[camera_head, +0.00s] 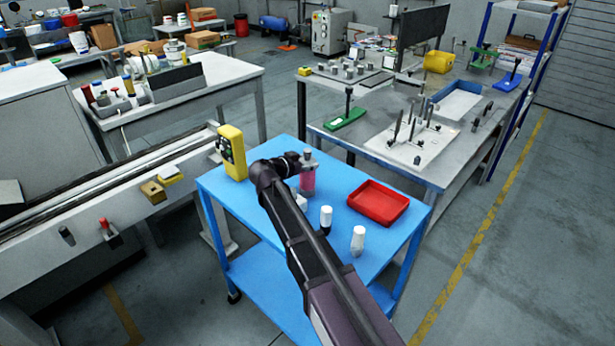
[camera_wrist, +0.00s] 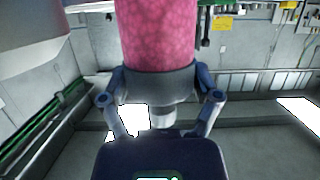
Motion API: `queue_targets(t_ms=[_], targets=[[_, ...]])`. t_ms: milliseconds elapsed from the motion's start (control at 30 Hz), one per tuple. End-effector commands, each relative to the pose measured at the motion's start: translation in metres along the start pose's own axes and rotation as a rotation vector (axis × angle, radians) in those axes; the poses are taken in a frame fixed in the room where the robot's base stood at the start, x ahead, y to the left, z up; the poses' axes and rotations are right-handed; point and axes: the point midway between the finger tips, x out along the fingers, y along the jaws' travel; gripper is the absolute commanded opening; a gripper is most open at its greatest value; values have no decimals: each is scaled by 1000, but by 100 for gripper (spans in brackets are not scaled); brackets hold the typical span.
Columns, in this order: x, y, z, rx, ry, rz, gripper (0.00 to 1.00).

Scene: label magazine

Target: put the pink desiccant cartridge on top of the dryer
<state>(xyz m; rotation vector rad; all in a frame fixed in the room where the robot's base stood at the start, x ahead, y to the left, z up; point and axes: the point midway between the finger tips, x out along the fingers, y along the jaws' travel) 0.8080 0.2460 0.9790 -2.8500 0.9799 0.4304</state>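The pink desiccant cartridge (camera_head: 308,181) is upright over the blue cart (camera_head: 250,201), with a grey top. I cannot tell whether its base touches the cart. In the wrist view the cartridge (camera_wrist: 158,35) fills the upper middle, cut off by the frame edge. My gripper (camera_wrist: 160,84) has its two fingers against opposite sides of the cartridge's dark grey collar, shut on it. In the head view my gripper (camera_head: 297,162) is beside the cartridge's upper part. I cannot tell which thing is the dryer.
A yellow device (camera_head: 232,152) stands at the cart's left end. A grey workbench (camera_head: 335,140) with stands is behind.

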Motion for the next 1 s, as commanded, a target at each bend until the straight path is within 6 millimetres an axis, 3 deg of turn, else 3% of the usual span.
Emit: queue_targets(t_ms=[33,133,167,633,1000], targets=[[0,0,0,0,0,0,46],[0,0,0,0,0,0,17],[0,0,0,0,0,0,15],[-2,0,-6,0,0,0,15],[-10,0,-34,0,1,0,15]])
